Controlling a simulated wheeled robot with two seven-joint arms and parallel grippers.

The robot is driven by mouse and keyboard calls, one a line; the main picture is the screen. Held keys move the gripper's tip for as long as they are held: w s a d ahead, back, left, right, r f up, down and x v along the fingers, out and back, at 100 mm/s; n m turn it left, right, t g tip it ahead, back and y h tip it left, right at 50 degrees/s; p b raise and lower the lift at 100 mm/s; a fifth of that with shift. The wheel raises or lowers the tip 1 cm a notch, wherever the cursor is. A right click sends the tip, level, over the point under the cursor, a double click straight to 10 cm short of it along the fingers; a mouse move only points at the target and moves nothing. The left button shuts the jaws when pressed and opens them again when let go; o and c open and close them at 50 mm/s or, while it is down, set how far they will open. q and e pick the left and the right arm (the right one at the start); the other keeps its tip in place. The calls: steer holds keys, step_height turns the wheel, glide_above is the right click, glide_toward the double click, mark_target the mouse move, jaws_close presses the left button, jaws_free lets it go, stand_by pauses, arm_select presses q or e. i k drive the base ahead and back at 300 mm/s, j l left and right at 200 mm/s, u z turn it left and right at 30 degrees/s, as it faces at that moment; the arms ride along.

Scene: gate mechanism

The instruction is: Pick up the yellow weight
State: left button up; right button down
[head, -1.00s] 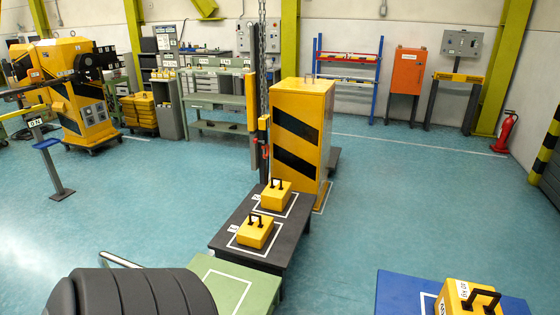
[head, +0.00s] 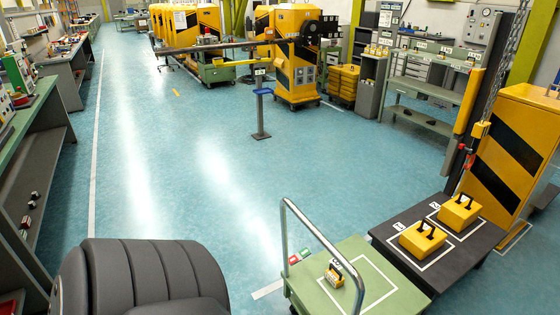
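Two yellow weights with black handles sit on the dark table (head: 385,232) at the right of the head view. The nearer weight (head: 421,241) is inside a white outlined square, and the farther weight (head: 459,212) sits behind it to the right. A smaller yellow weight (head: 335,274) with a pale handle sits on the green cart top (head: 385,270), left of the dark table. Neither of my grippers is in view, so I cannot see what they hold.
A metal push handle (head: 322,240) rises from the green cart. A yellow-black cabinet (head: 508,150) and a hanging chain (head: 508,60) stand behind the dark table. Workbenches (head: 30,180) line the left wall.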

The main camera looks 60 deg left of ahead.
mark_target(335, 278)
steer(key=u, duration=1.25)
